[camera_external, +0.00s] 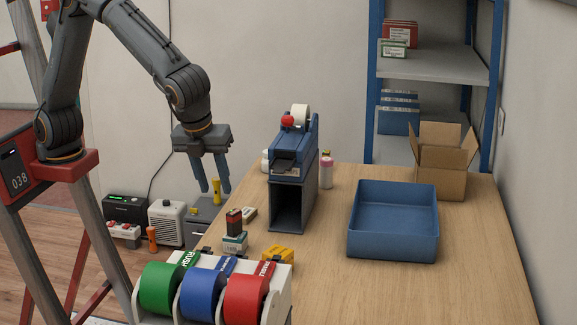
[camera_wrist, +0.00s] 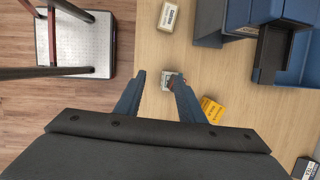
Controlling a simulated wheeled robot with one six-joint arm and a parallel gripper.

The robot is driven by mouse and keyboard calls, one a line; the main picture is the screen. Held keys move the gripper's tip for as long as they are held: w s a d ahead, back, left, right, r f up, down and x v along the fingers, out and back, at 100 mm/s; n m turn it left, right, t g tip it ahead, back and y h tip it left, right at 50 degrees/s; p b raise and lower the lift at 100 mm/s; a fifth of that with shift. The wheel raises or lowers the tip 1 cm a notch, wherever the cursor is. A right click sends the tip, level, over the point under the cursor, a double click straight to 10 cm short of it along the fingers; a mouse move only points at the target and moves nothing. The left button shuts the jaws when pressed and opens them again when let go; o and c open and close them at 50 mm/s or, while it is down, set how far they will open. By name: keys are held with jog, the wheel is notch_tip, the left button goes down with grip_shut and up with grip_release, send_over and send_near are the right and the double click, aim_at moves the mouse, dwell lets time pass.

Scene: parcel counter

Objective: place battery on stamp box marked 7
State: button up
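A dark block with a reddish top, which looks like the battery (camera_external: 234,219), stands upright on a small white and teal box (camera_external: 235,243) near the table's left edge. I cannot read a 7 on that box. In the wrist view the small box (camera_wrist: 167,79) shows near the right fingertip, and the finger partly hides what is on it. A small pale box (camera_external: 249,214) lies behind it, and a yellow box (camera_external: 278,254) lies in front to the right. My gripper (camera_external: 214,188) is open and empty, pointing down, above and behind the battery.
A blue dispenser on a dark stand (camera_external: 293,190) rises right of the boxes. A blue tray (camera_external: 393,247) and an open carton (camera_external: 447,185) stand farther right. Green, blue and red tape rolls (camera_external: 202,293) stand in front. The table's front right is clear.

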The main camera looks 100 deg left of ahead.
jog(key=s+a+f+n+h, duration=0.1)
jog(key=s+a+f+n, duration=0.4)
jog(key=s+a+n, duration=0.2)
jog(key=s+a+f+n+h, duration=0.2)
jog(key=s+a+f+n, duration=0.3)
jog(key=s+a+n, duration=0.3)
jog(key=s+n, duration=0.3)
jog(key=s, duration=0.3)
jog(key=shift+s+f+n, duration=0.15)
jog(key=shift+f+n, duration=0.2)
jog(key=shift+n, duration=0.05)
